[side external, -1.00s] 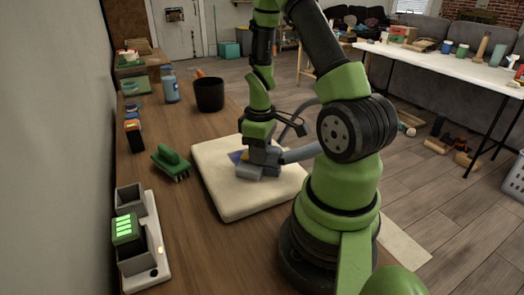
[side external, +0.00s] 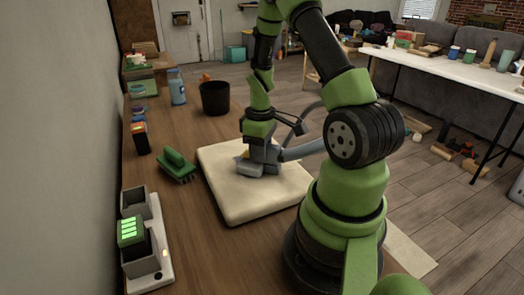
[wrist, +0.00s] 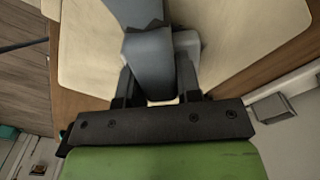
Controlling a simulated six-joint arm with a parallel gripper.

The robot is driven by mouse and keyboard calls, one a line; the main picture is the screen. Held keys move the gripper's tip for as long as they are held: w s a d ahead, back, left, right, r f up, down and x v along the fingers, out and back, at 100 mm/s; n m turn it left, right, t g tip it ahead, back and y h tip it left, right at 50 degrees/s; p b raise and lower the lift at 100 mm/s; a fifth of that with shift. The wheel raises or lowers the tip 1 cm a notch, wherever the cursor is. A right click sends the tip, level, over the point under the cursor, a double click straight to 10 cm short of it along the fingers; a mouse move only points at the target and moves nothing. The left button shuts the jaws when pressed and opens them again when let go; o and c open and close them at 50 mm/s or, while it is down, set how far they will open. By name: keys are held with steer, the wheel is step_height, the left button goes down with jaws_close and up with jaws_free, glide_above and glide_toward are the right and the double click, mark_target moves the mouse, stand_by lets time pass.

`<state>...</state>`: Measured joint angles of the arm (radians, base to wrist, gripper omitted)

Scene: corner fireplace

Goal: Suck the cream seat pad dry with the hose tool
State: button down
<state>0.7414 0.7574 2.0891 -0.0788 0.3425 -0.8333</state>
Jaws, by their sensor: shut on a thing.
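The cream seat pad (side external: 245,205) lies flat on the wooden bench, and it fills much of the wrist view (wrist: 88,55). My gripper (side external: 262,152) is over the middle of the pad, pointing down. In the wrist view my gripper's fingers (wrist: 158,88) are shut on the grey hose tool (wrist: 150,65). The hose tool's head (side external: 258,170) is down at the pad's top and looks to touch it. A grey hose (side external: 303,150) runs from the tool to the right, behind my arm. I cannot make out any wet mark on the pad; the tool covers part of its surface.
A green brush (side external: 176,166) lies left of the pad. A charger with a green-lit battery (side external: 131,231) stands at the near left. A black cup (side external: 215,98) and a blue bottle (side external: 177,88) stand farther back. The bench (side external: 195,222) is bare between pad and charger.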

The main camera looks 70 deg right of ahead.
steer(key=shift+w+d+f, duration=0.2)
steer(key=shift+w+d, duration=0.6)
steer(key=shift+w, duration=0.05)
steer(key=shift+w+d+r, duration=0.1)
steer(key=shift+w+d, duration=0.25)
steer(key=shift+d, duration=0.05)
steer(key=shift+w+d+f, duration=0.25)
steer(key=shift+w+d, duration=0.35)
steer(key=shift+w+d+r, duration=0.1)
steer(key=shift+w+d, duration=0.45)
steer(key=shift+s+a, duration=3.95)
step_height(320, 180, up, 8)
stand_by(1.2)
